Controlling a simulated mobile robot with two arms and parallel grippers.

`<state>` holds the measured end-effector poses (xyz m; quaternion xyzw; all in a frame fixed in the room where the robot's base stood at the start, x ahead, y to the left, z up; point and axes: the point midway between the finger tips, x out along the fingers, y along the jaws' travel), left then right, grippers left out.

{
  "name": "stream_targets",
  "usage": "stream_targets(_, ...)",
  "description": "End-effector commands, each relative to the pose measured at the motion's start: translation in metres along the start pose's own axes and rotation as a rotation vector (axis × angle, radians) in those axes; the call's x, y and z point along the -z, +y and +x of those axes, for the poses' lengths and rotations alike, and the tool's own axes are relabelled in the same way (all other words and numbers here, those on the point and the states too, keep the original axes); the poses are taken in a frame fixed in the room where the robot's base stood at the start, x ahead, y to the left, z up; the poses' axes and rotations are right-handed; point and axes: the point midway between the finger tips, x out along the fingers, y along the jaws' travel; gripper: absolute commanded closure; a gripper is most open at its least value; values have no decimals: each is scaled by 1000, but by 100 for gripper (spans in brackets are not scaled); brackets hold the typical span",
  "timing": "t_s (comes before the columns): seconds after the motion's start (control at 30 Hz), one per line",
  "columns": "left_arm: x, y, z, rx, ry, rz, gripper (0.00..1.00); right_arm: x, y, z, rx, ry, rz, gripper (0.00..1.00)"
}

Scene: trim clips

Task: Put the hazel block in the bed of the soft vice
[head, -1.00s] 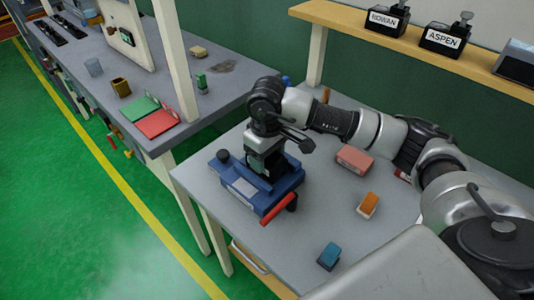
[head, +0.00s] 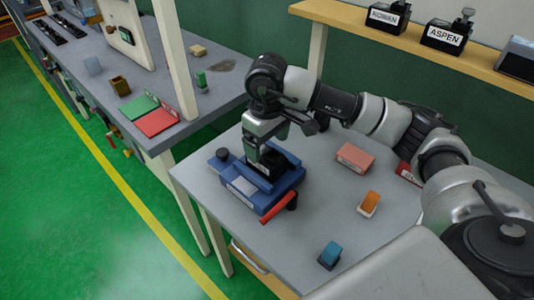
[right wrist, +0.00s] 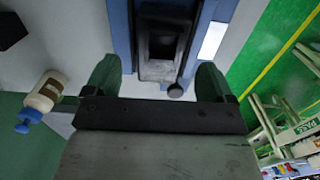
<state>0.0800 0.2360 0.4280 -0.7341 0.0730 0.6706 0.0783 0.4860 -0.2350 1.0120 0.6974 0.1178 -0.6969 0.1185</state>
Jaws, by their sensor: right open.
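The blue soft vice (head: 262,202) with a red handle stands on the grey table, and its blue jaws also show in the right wrist view (right wrist: 207,30). A black block (head: 268,163) sits between the jaws; in the right wrist view the dark block (right wrist: 160,45) lies low in the vice bed. I cannot read its label, so I cannot confirm that it is the hazel block. My right gripper (head: 256,146) is just above the vice, with its fingers apart and nothing between them in the right wrist view (right wrist: 155,82). My left gripper is not in view.
A pink block (head: 355,158), an orange block (head: 369,203), a teal block (head: 330,255) and a partly hidden red piece (head: 407,173) lie right of the vice. Black ROWAN (head: 388,17) and ASPEN (head: 446,37) blocks stand on the shelf.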

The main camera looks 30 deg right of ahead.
Motion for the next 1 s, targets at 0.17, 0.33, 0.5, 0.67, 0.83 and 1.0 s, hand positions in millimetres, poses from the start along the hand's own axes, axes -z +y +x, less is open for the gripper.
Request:
stream_targets(0.17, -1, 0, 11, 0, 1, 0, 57, 1, 0, -39, -1, 6, 0, 15)
stream_targets(0.33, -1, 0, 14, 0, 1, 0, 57, 1, 0, -66, 1, 3, -2, 15)
stream_targets(0.5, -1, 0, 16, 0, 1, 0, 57, 0, 0, -79, 1, 1, -1, 15)
stream_targets(0.67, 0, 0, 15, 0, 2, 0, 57, 0, 0, -80, 1, 0, 0, 15)
stream_targets(0.83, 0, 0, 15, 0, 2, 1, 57, 0, 0, -80, 1, 0, 0, 15)
stream_targets(1.0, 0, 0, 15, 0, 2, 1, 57, 0, 0, -80, 1, 0, 0, 15)
